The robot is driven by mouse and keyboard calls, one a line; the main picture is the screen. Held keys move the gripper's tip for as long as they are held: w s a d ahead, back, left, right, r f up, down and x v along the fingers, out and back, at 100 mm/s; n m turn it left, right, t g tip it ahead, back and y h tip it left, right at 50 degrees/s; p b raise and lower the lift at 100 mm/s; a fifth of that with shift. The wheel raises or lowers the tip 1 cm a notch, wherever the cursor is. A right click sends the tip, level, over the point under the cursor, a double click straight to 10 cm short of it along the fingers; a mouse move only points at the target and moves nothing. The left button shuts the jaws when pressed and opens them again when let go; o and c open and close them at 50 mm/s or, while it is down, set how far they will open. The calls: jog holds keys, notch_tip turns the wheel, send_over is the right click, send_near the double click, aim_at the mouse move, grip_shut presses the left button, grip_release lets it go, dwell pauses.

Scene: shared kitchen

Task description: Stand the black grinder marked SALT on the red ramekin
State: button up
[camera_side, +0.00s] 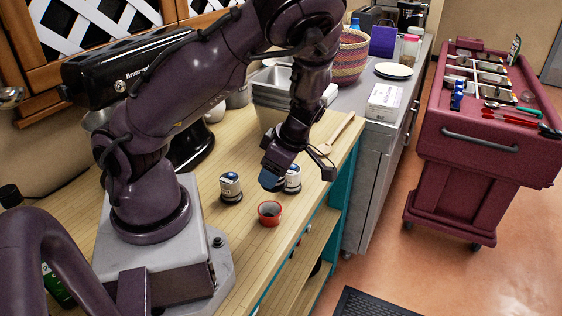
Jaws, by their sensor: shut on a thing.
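The small red ramekin (269,213) sits on the wooden counter near its front edge, with its dark inside facing up. A second, similar grinder (293,179) is at my gripper (278,180), behind and to the right of the ramekin. My gripper points down and is shut on this second grinder, partly covering it. I cannot read lettering on either grinder, nor tell whether the held one touches the counter.
Metal pans (272,92) and a wooden spoon (336,134) lie behind my gripper. A black stand mixer (130,75) is at the back left. A red cart (480,120) stands apart at right.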

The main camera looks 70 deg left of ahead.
jog(key=n, duration=0.2)
jog(key=s+n+h, duration=0.1)
jog(key=shift+d+r+g, duration=0.15)
jog(key=shift+d+g, duration=0.1)
jog(key=shift+g, duration=0.05)
jog(key=shift+s+d+n, duration=0.1)
jog(key=shift+s+n, duration=0.05)
jog(key=shift+n, duration=0.55)
jog(key=shift+f, duration=2.9)
jog(key=shift+f, duration=0.55)
jog(key=o, duration=0.8)
jog(key=shift+h, duration=0.3)
jog(key=shift+v, duration=5.5)
